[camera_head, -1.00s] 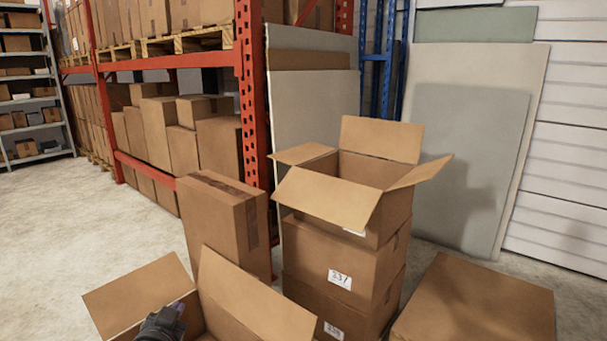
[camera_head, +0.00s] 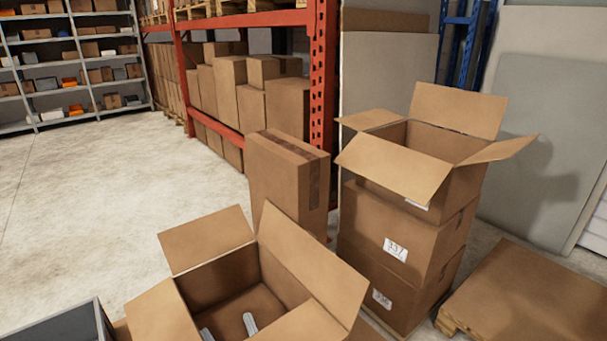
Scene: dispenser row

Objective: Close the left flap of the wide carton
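A low open carton (camera_head: 238,284) stands at the bottom middle with all its flaps up or spread. Its left flap (camera_head: 162,314) leans outward to the left. Its back flap (camera_head: 205,240) and right flap (camera_head: 312,262) stand raised, and its front flap (camera_head: 302,324) is partly cut off by the frame edge. Two small pale grey items (camera_head: 250,323) show inside it; what they are is unclear. Another open carton (camera_head: 425,155), with flaps spread, tops a stack on the right. I cannot tell for sure which is the wide one. Neither gripper is in view.
A tall closed box (camera_head: 285,185) stands behind the low carton. A grey bin (camera_head: 62,325) is at the bottom left. A closed box (camera_head: 525,295) lies on a pallet at the right. Red racking (camera_head: 323,80) rises behind. The floor at left is clear.

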